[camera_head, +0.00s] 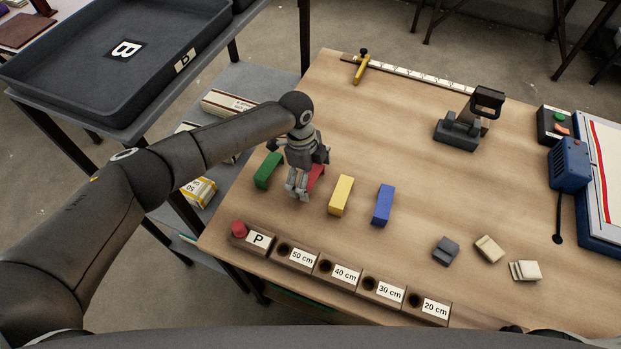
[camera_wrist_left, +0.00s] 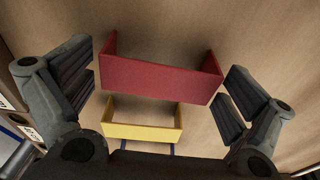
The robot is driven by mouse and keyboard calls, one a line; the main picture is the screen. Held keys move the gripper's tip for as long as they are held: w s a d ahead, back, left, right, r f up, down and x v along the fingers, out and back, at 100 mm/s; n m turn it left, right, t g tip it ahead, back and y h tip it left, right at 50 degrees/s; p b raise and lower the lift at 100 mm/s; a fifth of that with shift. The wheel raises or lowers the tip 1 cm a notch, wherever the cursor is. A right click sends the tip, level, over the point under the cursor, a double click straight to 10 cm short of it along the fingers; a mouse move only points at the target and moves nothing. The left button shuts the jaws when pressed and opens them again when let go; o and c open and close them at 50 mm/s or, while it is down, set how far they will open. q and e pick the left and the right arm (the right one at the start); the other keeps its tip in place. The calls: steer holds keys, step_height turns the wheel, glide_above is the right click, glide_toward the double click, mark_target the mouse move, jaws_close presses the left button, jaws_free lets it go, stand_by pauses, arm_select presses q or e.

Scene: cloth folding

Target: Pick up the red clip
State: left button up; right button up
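The red clip (camera_head: 317,174) stands on the wooden table between the green and yellow clips, partly hidden behind my left gripper (camera_head: 298,187). In the left wrist view the red clip (camera_wrist_left: 158,77) is a U-shaped channel with a long wall and two short end walls. My left gripper (camera_wrist_left: 160,94) is open, with one finger pad beyond each end of the red clip. A gap shows on both sides, and I cannot tell how far down the fingers reach. My right gripper is not in view.
A green clip (camera_head: 268,170) is close on the left; a yellow clip (camera_head: 341,195) and a blue clip (camera_head: 382,205) stand to the right. A row of labelled wooden blocks (camera_head: 343,276) lines the front edge.

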arm_select(q)
steer(key=c, duration=0.4)
